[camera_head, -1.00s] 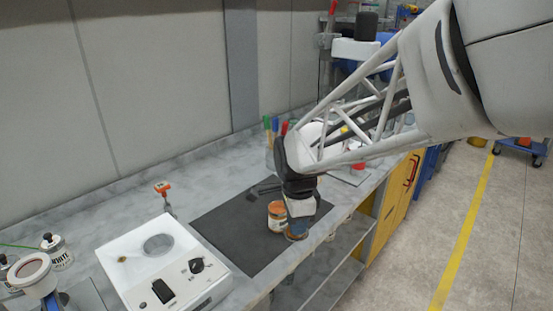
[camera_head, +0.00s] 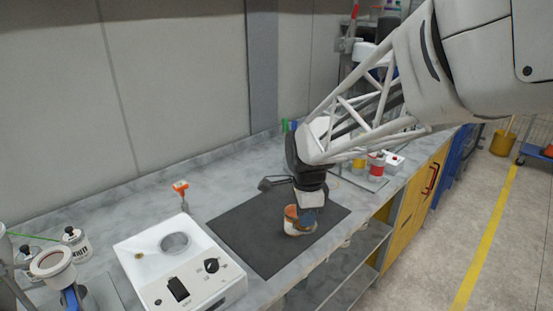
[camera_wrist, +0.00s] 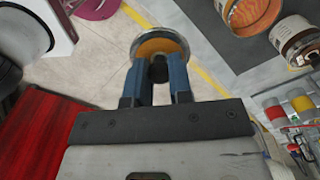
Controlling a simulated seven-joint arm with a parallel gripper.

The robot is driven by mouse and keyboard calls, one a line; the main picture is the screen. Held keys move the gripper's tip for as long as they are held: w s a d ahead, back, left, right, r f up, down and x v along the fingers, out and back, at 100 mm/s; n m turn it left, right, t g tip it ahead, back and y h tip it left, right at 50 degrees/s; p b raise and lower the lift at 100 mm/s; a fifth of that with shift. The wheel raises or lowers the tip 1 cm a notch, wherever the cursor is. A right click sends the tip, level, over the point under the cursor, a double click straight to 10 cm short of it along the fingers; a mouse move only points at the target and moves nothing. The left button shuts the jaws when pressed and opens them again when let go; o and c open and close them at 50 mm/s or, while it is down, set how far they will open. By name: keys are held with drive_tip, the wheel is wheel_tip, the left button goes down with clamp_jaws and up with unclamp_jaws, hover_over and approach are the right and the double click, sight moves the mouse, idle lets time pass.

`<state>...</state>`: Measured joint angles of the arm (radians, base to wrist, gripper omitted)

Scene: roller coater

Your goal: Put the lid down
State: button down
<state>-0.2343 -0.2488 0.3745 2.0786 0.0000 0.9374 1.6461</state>
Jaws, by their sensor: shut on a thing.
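My gripper (camera_wrist: 160,85) has blue fingers shut on a round lid (camera_wrist: 150,47) with an orange underside and metal rim, seen at the fingertips in the wrist view. In the head view my gripper (camera_head: 309,212) is low over the right part of the dark mat; the lid is hard to make out there. An orange-and-white can (camera_head: 291,222) stands on the mat just left of my gripper, partly covered by it.
The dark mat (camera_head: 245,235) lies on a grey bench, mostly bare at left. A white device with knobs (camera_head: 150,275) stands to its left. A dark tool (camera_head: 272,182) lies at the mat's back edge. Red and yellow containers (camera_head: 376,163) stand beyond my gripper.

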drive_tip(key=w+a, duration=0.6)
drive_tip(key=w, duration=0.7)
hover_over(262, 205)
wheel_tip(262, 205, down, 3)
drive_tip(key=shift+w+f, duration=0.1)
drive_tip(key=shift+f, duration=0.05)
drive_tip(key=shift+f, duration=0.1)
drive_tip(key=shift+f, duration=3.05)
drive_tip(key=shift+f, duration=1.85)
drive_tip(key=shift+f, duration=0.15)
drive_tip(key=c, duration=1)
unclamp_jaws()
